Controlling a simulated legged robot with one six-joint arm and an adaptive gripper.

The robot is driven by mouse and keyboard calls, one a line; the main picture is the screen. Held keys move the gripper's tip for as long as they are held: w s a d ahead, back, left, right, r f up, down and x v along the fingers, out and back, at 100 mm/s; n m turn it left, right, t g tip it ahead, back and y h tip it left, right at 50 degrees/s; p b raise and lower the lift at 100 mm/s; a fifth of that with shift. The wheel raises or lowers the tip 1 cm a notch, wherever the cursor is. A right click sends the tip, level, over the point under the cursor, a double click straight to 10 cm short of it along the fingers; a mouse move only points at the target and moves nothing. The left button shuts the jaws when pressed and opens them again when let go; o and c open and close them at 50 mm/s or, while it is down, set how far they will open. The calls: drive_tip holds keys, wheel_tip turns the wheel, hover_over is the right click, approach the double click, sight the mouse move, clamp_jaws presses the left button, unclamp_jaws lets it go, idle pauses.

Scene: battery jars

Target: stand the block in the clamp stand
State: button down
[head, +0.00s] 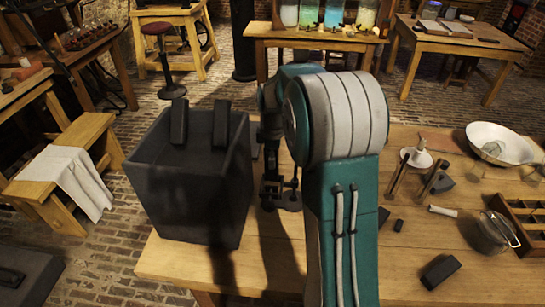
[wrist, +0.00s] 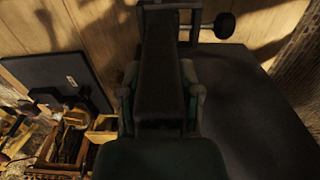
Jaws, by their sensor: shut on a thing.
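In the wrist view my gripper (wrist: 160,95) has its fingers on both sides of a dark block (wrist: 160,65), shut on it. The block's far end reaches the top of the picture. A dark clamp stand (head: 282,198) stands on the table left of my arm in the head view. I cannot tell whether block and stand touch.
A large dark box (head: 190,205) with two dark upright pieces at its top stands left of the stand, close by.

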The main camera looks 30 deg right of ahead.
sight(273, 175)
drive_tip(key=shift+f, duration=3.6)
idle(0.7)
drive_tip(key=shift+c, duration=1)
unclamp_jaws()
wheel_tip(273, 175, up, 11)
drive_tip(key=shift+r, duration=0.4)
